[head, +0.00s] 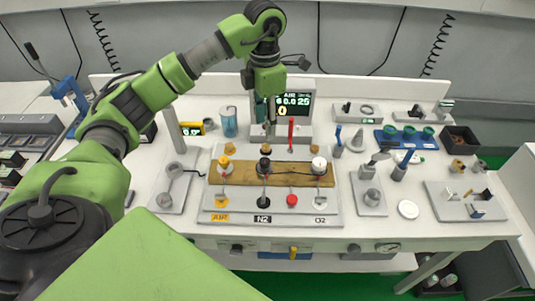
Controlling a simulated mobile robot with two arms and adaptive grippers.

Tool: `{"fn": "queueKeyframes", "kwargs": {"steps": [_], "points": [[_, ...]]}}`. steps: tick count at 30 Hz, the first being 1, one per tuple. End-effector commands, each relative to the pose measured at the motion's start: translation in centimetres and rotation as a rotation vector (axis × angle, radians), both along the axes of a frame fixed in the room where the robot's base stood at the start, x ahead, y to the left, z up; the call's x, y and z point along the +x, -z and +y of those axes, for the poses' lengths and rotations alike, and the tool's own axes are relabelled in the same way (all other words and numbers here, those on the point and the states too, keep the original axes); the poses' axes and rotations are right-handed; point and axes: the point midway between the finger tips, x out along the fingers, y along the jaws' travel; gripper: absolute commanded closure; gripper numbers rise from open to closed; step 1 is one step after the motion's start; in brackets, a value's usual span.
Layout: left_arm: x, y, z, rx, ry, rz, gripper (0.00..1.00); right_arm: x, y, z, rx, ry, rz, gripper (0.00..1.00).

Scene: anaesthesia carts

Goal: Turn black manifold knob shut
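The manifold panel (240,213) lies in the middle of the bench, with a wooden strip (292,181) across it. The black knob (265,165) is on this strip, between a yellow knob (224,163) and a white knob (319,164). Below it, another small black part (263,198) sits above the N2 label. My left gripper (270,131) points down above and behind the black knob, in front of the display. It appears apart from the knob. Its fingers are narrow and small here, so I cannot tell whether they are open. My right gripper is not in view.
A display box (297,103) stands behind the panel, with a red upright stick (290,133) near it. A blue cup (229,122) is to the left. Small fixtures, a blue tray (405,138) and a white disc (408,209) fill the right.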

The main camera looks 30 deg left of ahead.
Motion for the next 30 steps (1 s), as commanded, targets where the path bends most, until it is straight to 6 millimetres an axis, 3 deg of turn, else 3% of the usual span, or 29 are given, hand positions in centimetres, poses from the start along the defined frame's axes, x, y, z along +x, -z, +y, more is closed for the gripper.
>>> {"fn": "queueKeyframes", "kwargs": {"steps": [5, 18, 24, 30], "points": [[-0.2, 2.1, 0.1, 0.002, 0.0, 0.007, 0.62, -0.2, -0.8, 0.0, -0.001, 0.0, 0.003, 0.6], [-0.2, 10.9, -0.1, -0.001, 0.001, 0.007, 0.62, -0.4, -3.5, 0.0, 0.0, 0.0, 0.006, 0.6], [-0.1, 13.1, -0.1, -0.002, 0.002, 0.004, 0.62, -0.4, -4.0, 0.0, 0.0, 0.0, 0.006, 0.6], [-0.1, 13.7, -0.1, -0.002, 0.002, 0.001, 0.62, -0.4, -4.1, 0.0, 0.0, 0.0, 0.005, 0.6]]}}
